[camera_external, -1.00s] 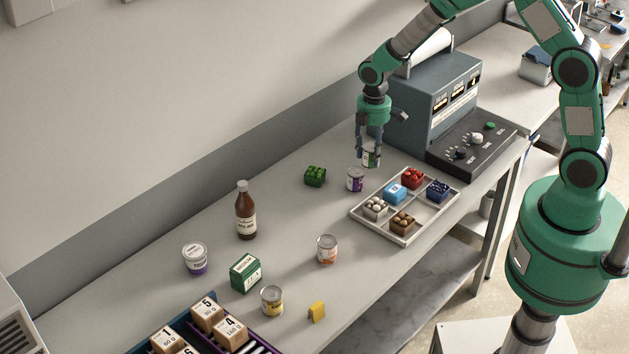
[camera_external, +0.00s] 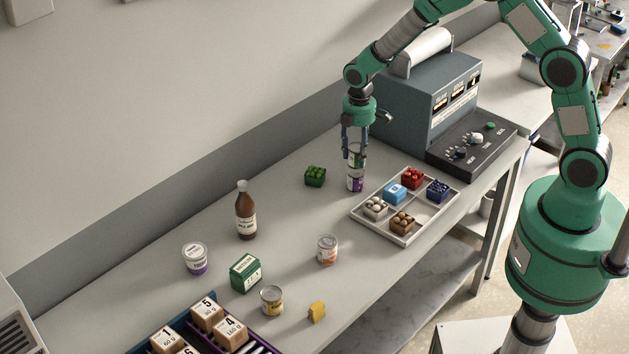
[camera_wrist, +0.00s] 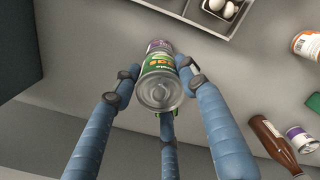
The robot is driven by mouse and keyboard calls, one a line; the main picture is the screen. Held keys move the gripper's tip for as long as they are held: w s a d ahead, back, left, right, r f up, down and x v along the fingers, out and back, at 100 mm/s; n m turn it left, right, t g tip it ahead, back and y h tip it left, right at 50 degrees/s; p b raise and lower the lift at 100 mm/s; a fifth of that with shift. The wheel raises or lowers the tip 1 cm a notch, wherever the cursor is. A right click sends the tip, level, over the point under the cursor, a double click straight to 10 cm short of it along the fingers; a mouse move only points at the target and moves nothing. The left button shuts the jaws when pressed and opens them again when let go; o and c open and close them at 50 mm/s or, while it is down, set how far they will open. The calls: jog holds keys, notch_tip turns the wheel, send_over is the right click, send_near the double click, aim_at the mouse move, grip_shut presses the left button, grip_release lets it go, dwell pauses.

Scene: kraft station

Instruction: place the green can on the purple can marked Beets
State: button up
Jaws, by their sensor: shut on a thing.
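My gripper (camera_external: 355,153) is shut on the green can (camera_external: 357,157), which is upright directly above the purple can (camera_external: 355,184). In the external view the green can's lower end meets the purple can's top; I cannot tell whether they touch. In the wrist view the green can (camera_wrist: 160,85) sits between my fingers (camera_wrist: 155,85), its lid toward the camera. Part of the purple can (camera_wrist: 158,46) shows just beyond it. The label wording on the purple can is too small to read.
A white divided tray (camera_external: 405,240) with small coloured crates is just right of the purple can. A green crate (camera_external: 315,176) is to its left. A grey machine (camera_external: 425,105) stands behind. A brown bottle (camera_external: 246,212) and an orange-labelled can (camera_external: 327,250) stand farther off.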

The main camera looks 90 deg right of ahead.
aim_at(357, 146)
jog(key=shift+f, duration=1)
jog(key=o, duration=1.3)
jog(key=shift+f, duration=0.1)
jog(key=shift+c, duration=0.2)
notch_tip(357, 146, up, 12)
jog(key=shift+r, duration=0.15)
